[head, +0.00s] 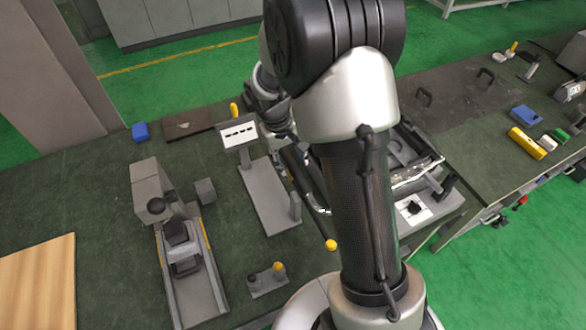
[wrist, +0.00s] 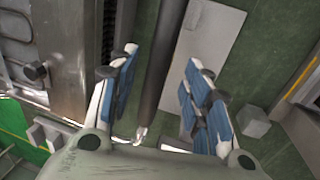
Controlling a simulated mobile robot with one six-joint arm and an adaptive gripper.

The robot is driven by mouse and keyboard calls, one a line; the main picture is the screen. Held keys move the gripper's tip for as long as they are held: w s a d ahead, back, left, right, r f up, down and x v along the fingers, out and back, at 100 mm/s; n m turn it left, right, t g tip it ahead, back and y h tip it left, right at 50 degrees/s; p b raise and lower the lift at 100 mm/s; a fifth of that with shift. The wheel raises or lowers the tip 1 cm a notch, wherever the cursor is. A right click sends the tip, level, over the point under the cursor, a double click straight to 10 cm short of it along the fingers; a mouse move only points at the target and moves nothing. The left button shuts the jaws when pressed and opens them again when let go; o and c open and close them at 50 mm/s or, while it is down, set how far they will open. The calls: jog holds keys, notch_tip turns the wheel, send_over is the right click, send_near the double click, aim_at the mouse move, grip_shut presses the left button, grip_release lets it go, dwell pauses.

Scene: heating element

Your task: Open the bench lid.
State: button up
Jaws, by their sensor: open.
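My gripper (wrist: 160,65) is open in the wrist view, with blue-padded fingers spread on either side of a long dark bar (wrist: 157,78). The bar passes between the fingers without visible clamping; I cannot tell whether a finger touches it. A similar dark bar (head: 300,172) shows in the head view at the left side of a grey bench unit (head: 440,207), partly behind my arm. I cannot tell for sure whether this bar belongs to the bench lid. In the head view my arm hides the fingers and much of the unit. A metal housing with a black knob (wrist: 36,71) is left of the gripper.
A device on a rail (head: 195,290) and a small button block (head: 267,281) stand nearby. A dark panel with two handles (head: 457,108) and a yellow block (head: 527,143) are on the right bench.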

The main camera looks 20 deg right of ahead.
aim_at(294, 167)
jog(key=shift+d+f+b, duration=0.2)
jog(key=shift+d+f, duration=0.05)
jog(key=shift+f, duration=0.75)
jog(key=shift+d+f+b, duration=0.15)
jog(key=shift+d+f, duration=0.05)
jog(key=shift+f, duration=0.8)
jog(key=shift+c, duration=0.2)
grip_shut()
